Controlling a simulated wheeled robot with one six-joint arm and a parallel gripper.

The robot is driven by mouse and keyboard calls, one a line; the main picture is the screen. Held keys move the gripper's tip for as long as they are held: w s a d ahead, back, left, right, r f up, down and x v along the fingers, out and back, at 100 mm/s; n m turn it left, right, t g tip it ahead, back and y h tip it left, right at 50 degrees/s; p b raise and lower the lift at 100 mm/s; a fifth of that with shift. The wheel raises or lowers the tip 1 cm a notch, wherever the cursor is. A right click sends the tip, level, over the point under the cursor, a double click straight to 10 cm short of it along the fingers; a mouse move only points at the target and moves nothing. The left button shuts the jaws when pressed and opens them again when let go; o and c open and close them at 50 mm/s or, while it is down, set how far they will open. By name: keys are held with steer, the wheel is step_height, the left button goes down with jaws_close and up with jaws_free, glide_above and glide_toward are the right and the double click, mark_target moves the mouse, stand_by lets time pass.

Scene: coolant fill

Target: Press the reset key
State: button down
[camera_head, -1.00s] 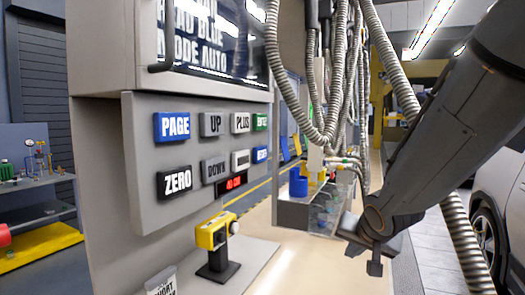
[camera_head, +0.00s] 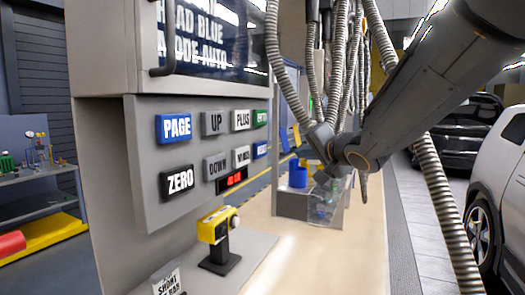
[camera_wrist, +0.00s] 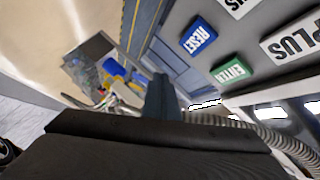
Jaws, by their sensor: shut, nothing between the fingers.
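The reset key (camera_head: 260,149) is a blue key at the lower right of the grey key panel (camera_head: 150,208), under the green enter key (camera_head: 260,118). In the wrist view the blue reset key (camera_wrist: 198,38) reads upside down at the upper right, beside the green enter key (camera_wrist: 231,71). My gripper (camera_head: 322,142) is right of the panel in the head view, apart from the keys. Its shut, empty fingers show dark in the wrist view (camera_wrist: 163,98), below and left of both keys. No contact with a key shows.
Ribbed hoses (camera_head: 350,60) hang close to my gripper. A clear bin (camera_head: 322,207) with a blue cup (camera_head: 298,174) stands below. A yellow device on a black stand (camera_head: 217,228) is under the panel. A white car (camera_head: 505,170) is at right.

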steer(key=shift+a, duration=0.15)
steer(key=b, duration=0.7)
glide_toward(265, 151)
steer(key=w+f, duration=0.1)
steer(key=w, duration=0.2)
steer(key=shift+w+a, duration=0.5)
steer(key=shift+w, duration=0.05)
steer(key=shift+a, duration=0.1)
stand_by(1.0)
steer(key=shift+w+a, duration=0.1)
steer(key=shift+a, duration=0.2)
steer(key=shift+w+a, duration=0.2)
steer(key=shift+a, duration=0.25)
stand_by(0.9)
steer(key=shift+d, duration=0.15)
steer(key=shift+s+d+p, duration=0.35)
steer(key=shift+d+p, duration=0.35)
steer(key=shift+p, duration=0.2)
steer(key=shift+d, duration=0.1)
